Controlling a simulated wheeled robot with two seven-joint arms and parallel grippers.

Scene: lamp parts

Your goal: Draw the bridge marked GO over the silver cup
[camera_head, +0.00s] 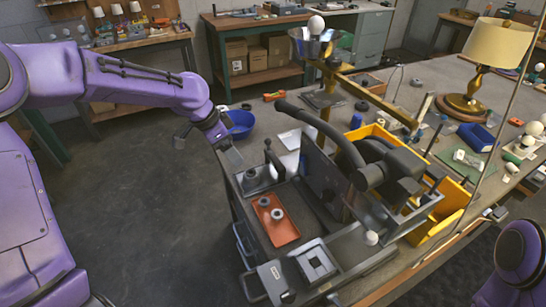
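A silver cup-shaped holder (313,45) stands at the back of the bench on a brass post, with a white bulb above it. The label is too small to read, so I cannot tell whether this is the bridge marked GO. My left gripper (229,158) reaches down at the bench's left edge, near a grey tray with an upright lever. Its fingers are too small and dark to judge. My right gripper is out of view.
An orange-red tray (285,233) holds grey round parts. A large black-armed machine (375,170) fills the bench's middle, with yellow bins (448,217) around it. A blue bowl (240,122) sits behind my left gripper. A brass lamp (490,55) stands back right. The floor at left is clear.

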